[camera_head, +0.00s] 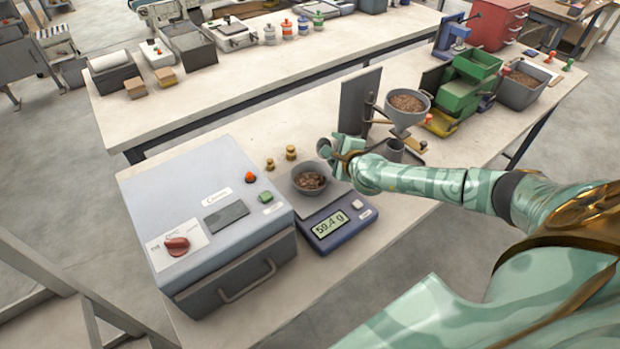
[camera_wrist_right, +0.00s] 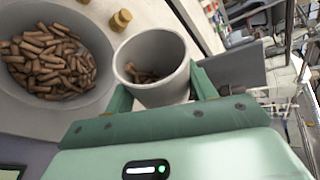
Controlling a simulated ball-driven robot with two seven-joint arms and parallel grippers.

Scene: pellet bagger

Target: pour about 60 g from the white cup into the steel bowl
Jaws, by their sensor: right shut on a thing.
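The steel bowl (camera_head: 310,187) sits on the pan of the blue scale (camera_head: 345,231) and holds brown pellets. Its display (camera_head: 329,225) reads 59.4 g. My right gripper (camera_head: 337,150) is just behind and right of the bowl, shut on the white cup. In the wrist view the white cup (camera_wrist_right: 153,95) is between the fingers of my right gripper (camera_wrist_right: 155,90), with a few pellets inside at its bottom. The steel bowl (camera_wrist_right: 60,110) with its pellets is left of the cup there. I cannot tell how far the cup is tilted. My left gripper is out of view.
A grey sealer box (camera_head: 205,215) stands left of the scale. Brass weights (camera_head: 291,152) stand behind the bowl. A funnel of pellets (camera_head: 406,118) on a stand is to the right, with green bins (camera_head: 460,95) beyond. The bench front edge is close to the scale.

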